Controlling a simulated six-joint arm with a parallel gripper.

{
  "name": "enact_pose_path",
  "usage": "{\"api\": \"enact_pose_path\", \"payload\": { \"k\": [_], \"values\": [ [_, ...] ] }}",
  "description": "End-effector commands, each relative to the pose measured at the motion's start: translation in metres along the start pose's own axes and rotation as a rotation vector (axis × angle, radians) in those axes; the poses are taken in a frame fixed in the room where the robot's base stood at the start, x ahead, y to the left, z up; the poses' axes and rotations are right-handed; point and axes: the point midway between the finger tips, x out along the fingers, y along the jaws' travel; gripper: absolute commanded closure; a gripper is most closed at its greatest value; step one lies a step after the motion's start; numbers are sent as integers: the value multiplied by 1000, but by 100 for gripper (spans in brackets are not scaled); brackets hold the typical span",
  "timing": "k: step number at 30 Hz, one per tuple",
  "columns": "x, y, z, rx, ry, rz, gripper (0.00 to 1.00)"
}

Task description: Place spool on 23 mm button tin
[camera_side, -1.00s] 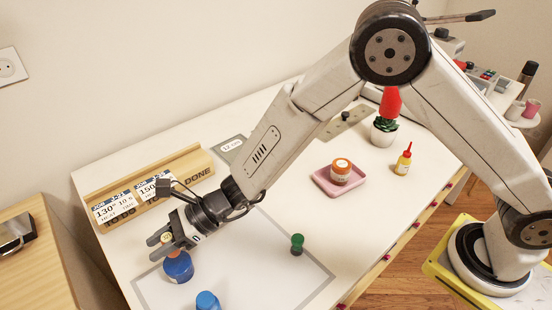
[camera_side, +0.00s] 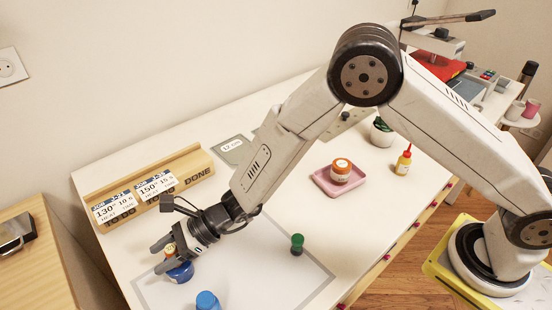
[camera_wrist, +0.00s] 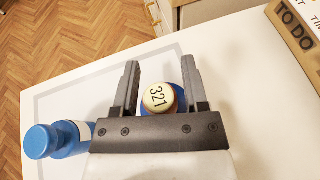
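A small round orange piece with a cream top marked "321" (camera_wrist: 157,98), apparently the spool, shows in the wrist view. It also shows in the side view (camera_side: 170,250), directly above or on a round blue container (camera_side: 180,271). Part of the blue container shows behind it in the wrist view (camera_wrist: 180,97). My gripper (camera_side: 162,255) is at this spot, its two fingers (camera_wrist: 159,62) on either side of the orange piece. The fingers look open, with a gap beside the piece. I cannot read a size on the blue container.
A blue bottle (camera_side: 207,301) stands close by, also in the wrist view (camera_wrist: 42,141). A green-topped piece (camera_side: 297,243) is to the right. A wooden TO DO/DONE rack (camera_side: 150,190) runs behind. A pink tray (camera_side: 322,180) holds an orange-lidded jar (camera_side: 341,170). The table's middle is clear.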

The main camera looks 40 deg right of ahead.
Motion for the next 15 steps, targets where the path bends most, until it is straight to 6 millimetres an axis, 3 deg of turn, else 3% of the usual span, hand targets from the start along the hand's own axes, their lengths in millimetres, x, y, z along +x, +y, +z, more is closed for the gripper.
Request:
{"api": "enact_pose_path", "payload": {
  "k": [15],
  "values": [
    [-2,0,4,0,0,0,31]
  ]
}}
